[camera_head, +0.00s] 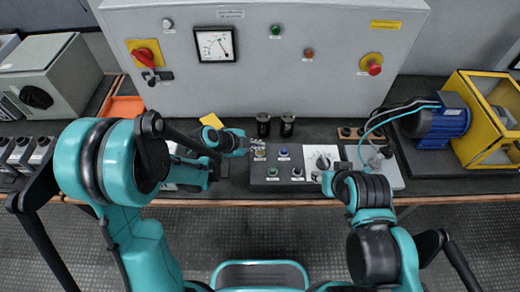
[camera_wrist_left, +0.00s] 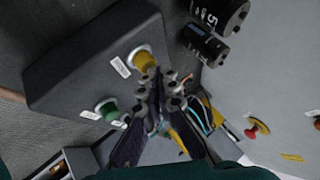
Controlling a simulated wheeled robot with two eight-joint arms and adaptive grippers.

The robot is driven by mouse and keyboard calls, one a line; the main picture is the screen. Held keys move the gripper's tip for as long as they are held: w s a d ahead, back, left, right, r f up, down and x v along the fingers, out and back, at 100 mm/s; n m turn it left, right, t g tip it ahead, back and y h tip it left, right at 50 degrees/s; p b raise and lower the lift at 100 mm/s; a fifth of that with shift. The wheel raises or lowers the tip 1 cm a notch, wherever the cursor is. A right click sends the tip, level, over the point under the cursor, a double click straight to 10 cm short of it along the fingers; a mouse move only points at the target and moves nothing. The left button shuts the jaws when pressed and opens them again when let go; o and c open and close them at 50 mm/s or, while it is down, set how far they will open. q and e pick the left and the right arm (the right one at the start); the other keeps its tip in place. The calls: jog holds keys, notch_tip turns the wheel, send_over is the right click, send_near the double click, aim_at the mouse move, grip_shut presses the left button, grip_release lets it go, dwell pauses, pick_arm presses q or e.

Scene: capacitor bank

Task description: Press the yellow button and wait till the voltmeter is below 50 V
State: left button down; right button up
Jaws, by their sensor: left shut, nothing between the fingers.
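The yellow button (camera_wrist_left: 142,58) sits on a dark control box (camera_head: 285,183), and in the head view it is mostly covered by my left gripper. In the left wrist view my left gripper (camera_wrist_left: 155,92) is shut and empty, with its fingertips close beside the yellow button; I cannot tell if they touch it. In the head view the left gripper (camera_head: 250,144) reaches over the box's back left corner. The voltmeter (camera_head: 214,44) is a white dial on the grey cabinet; its reading is too small to tell. My right arm is at the right of the box, its fingers not clear.
A green button (camera_wrist_left: 107,110) and a blue button (camera_head: 283,152) are on the same box. Two black capacitors (camera_head: 275,125) stand behind it. A white panel with a knob (camera_head: 323,162) is at the right. The cabinet (camera_head: 260,80) walls off the back. A blue motor (camera_head: 437,118) stands farther right.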

pick_arm(q)
jog(key=shift+f+b, duration=0.7)
jog(key=shift+f, duration=0.1)
dwell(0.5)
jog(key=shift+r, duration=0.15)
jog(key=shift+r+p, duration=1.1)
jog(key=shift+r, duration=0.2)
notch_tip(320, 180, up, 5)
jog(key=p, duration=0.3)
jog(key=shift+p, duration=0.4)
